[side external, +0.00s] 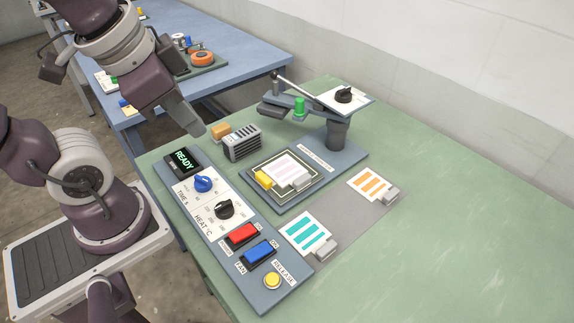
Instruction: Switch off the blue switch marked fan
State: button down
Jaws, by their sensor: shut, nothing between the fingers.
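The blue switch (258,252) is a rocker on the grey control panel, with a FAN label on its lower left and an ON label at its upper right. Which way it is tilted is too small to tell. My gripper (199,131) is shut and empty. It hangs above the far end of the panel, near the READY display (182,160), well away from the blue switch. Nothing covers the switch.
A red switch (242,234), a black knob (224,209), a blue knob (204,184) and a yellow release button (272,281) share the panel. The press (338,132) stands behind, its arm swung aside. Striped cards (305,232) lie right of the panel. The green table's right side is clear.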

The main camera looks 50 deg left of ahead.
jog(key=c, duration=2.2)
grip_release()
jog(key=shift+s+a+r+n+t+h, duration=0.2)
jog(key=shift+s+r+n+t+h, duration=0.15)
jog(key=shift+s+n, duration=0.35)
jog(key=c, duration=1.8)
grip_release()
jog(key=shift+r+n, duration=0.1)
jog(key=shift+n, duration=0.4)
jog(key=o, duration=0.6)
jog(key=w+d+f+g+h, duration=0.1)
jog(key=w+d+f+g, duration=0.3)
jog(key=w, duration=0.1)
jog(key=shift+w+d, duration=0.2)
jog(key=shift+w, duration=0.1)
jog(key=g, duration=0.6)
send_near(261, 249)
jog(key=shift+y, duration=0.45)
jog(key=x, duration=0.7)
jog(key=shift+s+d+f, duration=0.1)
jog(key=shift+d+f, duration=0.05)
jog(key=shift+d, duration=0.25)
jog(key=shift+s+f, duration=0.1)
jog(key=shift+f, duration=0.1)
grip_shut()
